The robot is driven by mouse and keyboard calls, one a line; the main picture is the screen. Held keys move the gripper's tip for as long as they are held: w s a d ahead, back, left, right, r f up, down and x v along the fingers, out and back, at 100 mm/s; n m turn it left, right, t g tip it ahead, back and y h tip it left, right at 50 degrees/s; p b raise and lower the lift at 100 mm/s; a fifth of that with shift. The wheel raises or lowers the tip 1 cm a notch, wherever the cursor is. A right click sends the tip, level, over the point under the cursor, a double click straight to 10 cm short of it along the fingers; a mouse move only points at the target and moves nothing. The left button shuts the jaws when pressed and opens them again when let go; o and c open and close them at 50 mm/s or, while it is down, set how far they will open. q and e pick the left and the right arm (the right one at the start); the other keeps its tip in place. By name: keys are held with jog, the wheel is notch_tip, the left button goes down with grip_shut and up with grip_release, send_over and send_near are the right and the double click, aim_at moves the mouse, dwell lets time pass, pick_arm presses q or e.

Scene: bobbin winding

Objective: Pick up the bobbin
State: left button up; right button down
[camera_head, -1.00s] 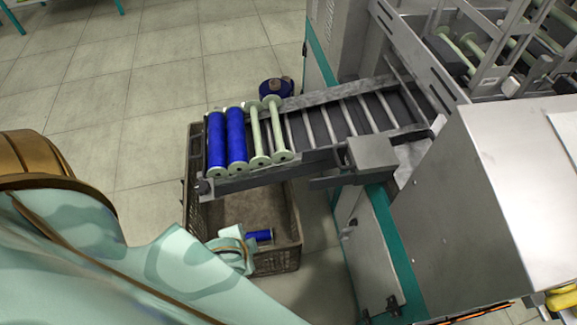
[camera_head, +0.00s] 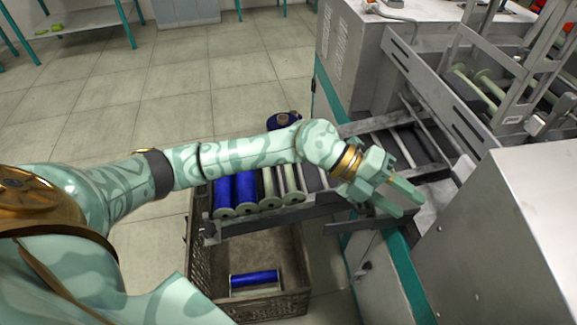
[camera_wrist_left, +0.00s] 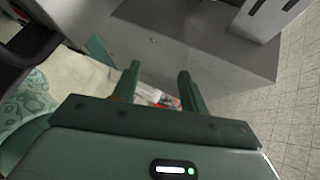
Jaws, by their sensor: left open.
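A blue-wound bobbin (camera_head: 254,281) with pale ends lies on its side in the brown crate (camera_head: 198,262), under the low end of the roller rack (camera_head: 270,222). My left gripper (camera_head: 408,188) is open and empty, over the rack's right end near the machine, well to the right of the crate. Its two parted fingers (camera_wrist_left: 157,80) also show in the left wrist view. My left arm covers part of the rack. My right gripper is not in view.
The grey and teal machine (camera_head: 475,245) fills the right side, with metal frames above it. A dark blue spool (camera_head: 285,121) stands behind the rack. Tiled floor (camera_head: 140,100) is clear at the back left.

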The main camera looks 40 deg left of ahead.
pick_arm(q)
jog(key=w+a+r+n+g+y, duration=0.1)
jog(key=w+a+n+y, duration=0.2)
jog(key=a+y, duration=0.75)
jog(key=w+a+n+g+y, duration=0.1)
jog(key=w+a+n+y, duration=0.2)
jog(key=a, duration=1.5)
jog(key=shift+n, duration=0.3)
jog(key=f+b, duration=0.1)
jog(key=f, duration=0.2)
jog(key=f+b, duration=0.2)
jog(key=f, duration=0.1)
jog(key=f+b, duration=0.1)
jog(key=f, duration=0.3)
jog(key=shift+s+a, duration=0.15)
jog(key=shift+a, duration=0.1)
notch_tip(320, 180, down, 6)
jog(key=b, duration=0.3)
jog(key=shift+a+r+b, duration=0.1)
jog(key=shift+a+b, duration=0.05)
jog(key=shift+b, duration=0.15)
jog(key=shift+r, duration=0.15)
grip_shut()
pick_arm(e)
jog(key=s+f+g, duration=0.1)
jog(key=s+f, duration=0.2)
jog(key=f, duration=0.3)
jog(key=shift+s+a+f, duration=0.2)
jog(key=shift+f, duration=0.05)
